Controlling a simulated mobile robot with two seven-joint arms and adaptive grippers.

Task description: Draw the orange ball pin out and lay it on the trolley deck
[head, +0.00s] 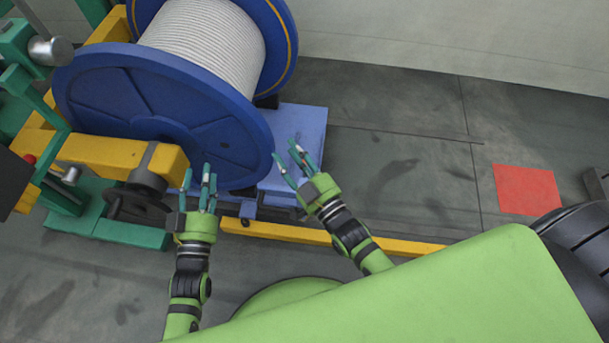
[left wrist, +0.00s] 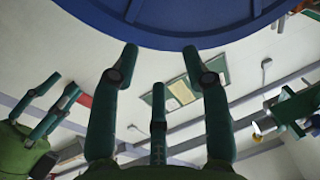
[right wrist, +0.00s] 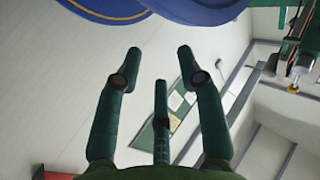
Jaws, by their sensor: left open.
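I cannot make out an orange ball pin in any view. A small red knob (head: 30,159) shows at the far left of the head view, on the green and yellow machine. A flat blue platform (head: 300,125), which may be the trolley deck, lies beside and partly under the blue cable reel (head: 150,105). My left gripper (head: 197,178) is open and empty, in front of the reel near the yellow arm's end. My right gripper (head: 288,160) is open and empty, over the blue platform's near part. Both wrist views show spread fingers with nothing between them.
A yellow beam (head: 95,155) and dark round fitting (head: 140,203) stand left of my left gripper. A yellow floor rail (head: 275,232) runs below the grippers. A red floor patch (head: 527,190) lies at right. The floor between it and the platform is clear.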

